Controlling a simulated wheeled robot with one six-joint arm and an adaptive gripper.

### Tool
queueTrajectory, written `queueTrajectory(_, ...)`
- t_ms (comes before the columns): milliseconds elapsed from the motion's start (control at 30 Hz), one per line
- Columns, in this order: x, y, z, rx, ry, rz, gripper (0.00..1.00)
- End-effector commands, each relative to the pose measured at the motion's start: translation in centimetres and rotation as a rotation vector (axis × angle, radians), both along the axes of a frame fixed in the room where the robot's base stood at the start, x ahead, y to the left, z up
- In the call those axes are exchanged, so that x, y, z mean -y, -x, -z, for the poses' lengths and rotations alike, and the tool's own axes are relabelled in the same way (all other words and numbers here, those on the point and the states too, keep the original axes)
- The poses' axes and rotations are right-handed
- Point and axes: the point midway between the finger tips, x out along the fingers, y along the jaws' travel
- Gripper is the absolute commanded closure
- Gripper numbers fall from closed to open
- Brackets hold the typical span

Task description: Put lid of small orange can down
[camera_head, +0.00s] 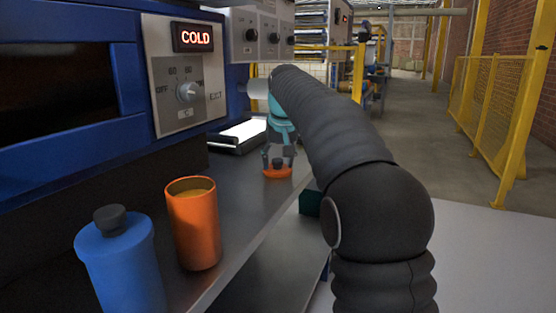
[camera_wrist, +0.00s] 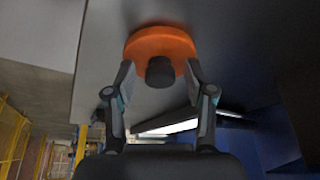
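The orange lid (camera_head: 278,173) with a black knob lies on the grey shelf (camera_head: 238,208), beyond the orange can. In the wrist view the lid (camera_wrist: 160,42) is flat against the grey surface, its knob (camera_wrist: 160,73) facing me. My gripper (camera_head: 279,158) is just above the lid. In the wrist view the fingertips (camera_wrist: 160,70) are on either side of the knob, with a visible gap on both sides, so it is open. The orange can (camera_head: 194,228) stands upright and uncovered on the shelf, nearer the body camera.
A blue can (camera_head: 122,262) with a dark knob stands left of the orange can. The blue machine with a COLD display (camera_head: 195,37) and dial borders the shelf on the left. A dark tray with a bright top (camera_head: 243,133) lies behind the lid. Yellow railings (camera_head: 490,95) stand far right.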

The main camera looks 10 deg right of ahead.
Motion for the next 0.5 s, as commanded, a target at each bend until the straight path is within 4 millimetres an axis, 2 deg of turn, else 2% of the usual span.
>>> queueTrajectory(267, 0.0, 0.1, -0.6, 0.002, 0.000, 0.000, 0.46)
queueTrajectory(367, 0.0, 0.6, -1.8, 0.002, 0.000, 0.000, 0.46)
queueTrajectory(500, 0.0, 1.5, -4.3, 0.003, 0.000, 0.000, 0.46)
